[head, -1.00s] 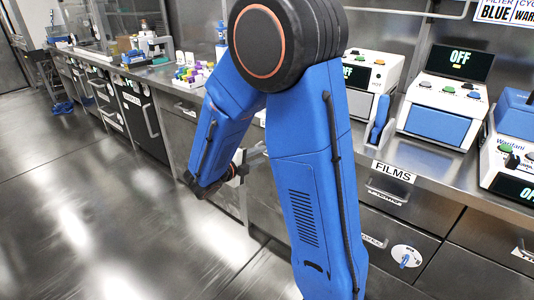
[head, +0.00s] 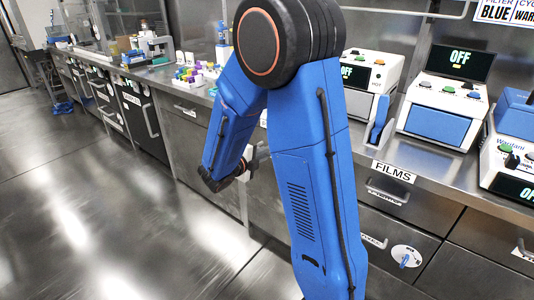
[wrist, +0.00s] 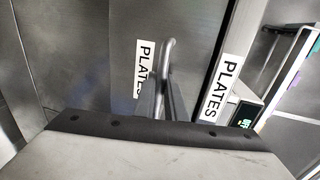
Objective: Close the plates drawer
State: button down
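In the wrist view a steel drawer front (wrist: 85,50) carries a PLATES label (wrist: 144,62), and a second PLATES label (wrist: 222,88) is on the strip to its right. A looped metal handle (wrist: 168,52) stands up in the middle, just beyond the pale body of my gripper. My fingertips cannot be told clearly from the handle bars, so I cannot tell whether they grip it. In the head view my gripper (head: 250,161) is by the cabinet fronts below the counter, partly hidden by my arm. My arm also covers most of the plates drawer, and how far out it stands is unclear.
The counter carries instruments with OFF screens (head: 446,108) and colourful tubes (head: 195,73). A FILMS drawer (head: 387,192) is right of my arm. A dark cabinet (head: 140,115) is to the left. The floor (head: 130,220) in front is clear.

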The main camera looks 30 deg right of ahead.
jog(key=shift+r+x, duration=0.2)
jog(key=shift+x, duration=0.85)
jog(key=shift+r+x, duration=0.25)
jog(key=shift+x, duration=0.8)
jog(key=shift+w+d, duration=0.1)
jog(key=c, duration=1.8)
grip_release()
jog(key=shift+d, duration=0.1)
jog(key=v, duration=1.7)
jog(key=shift+a, duration=0.25)
